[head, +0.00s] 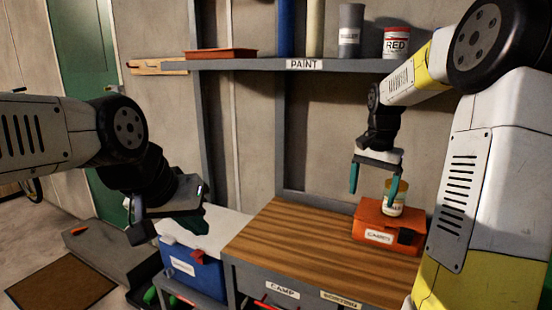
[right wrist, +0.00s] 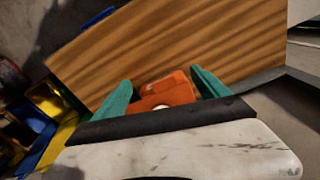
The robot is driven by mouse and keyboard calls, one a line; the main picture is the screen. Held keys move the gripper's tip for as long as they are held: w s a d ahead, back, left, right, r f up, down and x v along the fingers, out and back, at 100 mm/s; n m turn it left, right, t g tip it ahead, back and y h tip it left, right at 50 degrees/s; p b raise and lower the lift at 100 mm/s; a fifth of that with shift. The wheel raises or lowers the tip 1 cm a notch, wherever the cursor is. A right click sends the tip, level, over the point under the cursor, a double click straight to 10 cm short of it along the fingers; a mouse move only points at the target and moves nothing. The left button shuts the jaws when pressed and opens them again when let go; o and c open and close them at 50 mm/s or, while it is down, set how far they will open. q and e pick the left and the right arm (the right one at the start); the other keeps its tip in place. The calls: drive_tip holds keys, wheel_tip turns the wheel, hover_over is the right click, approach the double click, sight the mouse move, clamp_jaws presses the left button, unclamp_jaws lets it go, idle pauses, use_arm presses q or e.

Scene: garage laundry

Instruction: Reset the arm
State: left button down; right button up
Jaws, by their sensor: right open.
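My right gripper (head: 374,190) is open, its two teal fingers pointing down above the back right of the wooden workbench (head: 300,232). Nothing is visible between its fingers at their height in the head view. One finger overlaps a small labelled jar (head: 393,206) standing on an orange case (head: 377,228); I cannot tell whether they touch. In the right wrist view, the open fingers (right wrist: 163,92) frame the orange case (right wrist: 172,90) below. My left gripper (head: 165,215) hangs at the left, over a blue-and-white cooler (head: 190,268); its fingers are mostly hidden.
A shelf labelled PAINT (head: 265,65) runs along the wall, with an orange tray (head: 221,54), a grey container (head: 350,30) and a RED can (head: 396,42). Drawers labelled CAMP (head: 283,290) are below the bench. The left and middle benchtop is clear. A brown mat (head: 60,283) lies on the floor.

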drive_tip(key=s+a+r+n+t, duration=0.1)
drive_tip(key=s+a+n, duration=0.1)
drive_tip(key=s, duration=0.5)
drive_tip(key=s+a+r+n+t+y, duration=0.1)
drive_tip(key=s+a+r+n+t, duration=0.1)
drive_tip(key=s+a, duration=0.3)
drive_tip(key=s+a+r+n+t+y, duration=0.1)
drive_tip(key=s+a+n, duration=0.3)
drive_tip(key=s, duration=0.5)
drive_tip(key=shift+r+t, duration=0.4)
drive_tip(key=shift+t, duration=0.3)
